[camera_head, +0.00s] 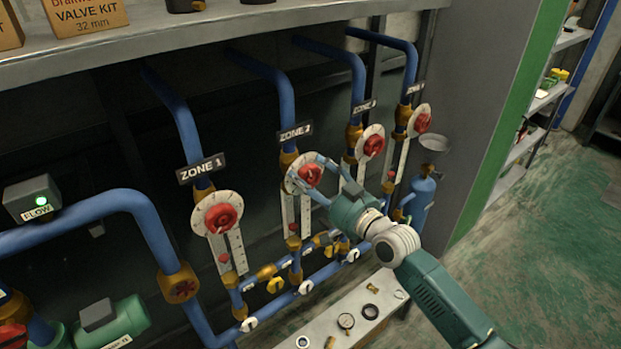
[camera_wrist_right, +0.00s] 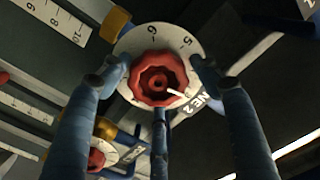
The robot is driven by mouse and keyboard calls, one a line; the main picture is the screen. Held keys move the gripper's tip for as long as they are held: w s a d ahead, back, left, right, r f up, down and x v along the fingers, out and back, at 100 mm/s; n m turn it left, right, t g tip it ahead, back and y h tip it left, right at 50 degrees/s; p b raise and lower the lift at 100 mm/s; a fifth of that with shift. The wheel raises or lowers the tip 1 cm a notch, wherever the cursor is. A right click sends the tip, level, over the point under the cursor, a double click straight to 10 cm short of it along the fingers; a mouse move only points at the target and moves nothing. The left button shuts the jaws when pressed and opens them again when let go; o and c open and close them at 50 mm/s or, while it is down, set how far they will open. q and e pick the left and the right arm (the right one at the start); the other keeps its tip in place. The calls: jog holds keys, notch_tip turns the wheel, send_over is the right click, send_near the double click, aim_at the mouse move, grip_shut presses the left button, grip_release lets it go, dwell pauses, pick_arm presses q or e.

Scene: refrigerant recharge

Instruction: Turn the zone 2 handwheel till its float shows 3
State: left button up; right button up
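The zone 2 handwheel (camera_head: 309,174) is a red knob on a white dial under the ZONE 2 sign (camera_head: 294,131). My right gripper (camera_head: 318,182) is at this wheel. In the right wrist view its fingers (camera_wrist_right: 160,80) straddle the red wheel (camera_wrist_right: 158,78), with a narrow gap at the sides; one finger is below it. The dial shows 5 and 6, and a white pointer lies at the wheel's lower right. The zone 2 float (camera_head: 293,243) is a small red body on the white scale below; its reading is too small to tell. My left gripper is not in view.
The zone 1 wheel (camera_head: 221,213) stands at the left, and two more red wheels (camera_head: 374,145) stand to the right. A shelf (camera_head: 200,38) overhangs the pipes. A low bench (camera_head: 325,325) with small parts lies below.

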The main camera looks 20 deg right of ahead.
jog(key=shift+o, duration=0.2)
jog(key=shift+s+f, duration=0.1)
jog(key=shift+f, duration=0.05)
jog(key=shift+s+d, duration=0.1)
jog(key=shift+s, duration=0.1)
jog(key=v, duration=1.1)
jog(key=shift+s, duration=0.2)
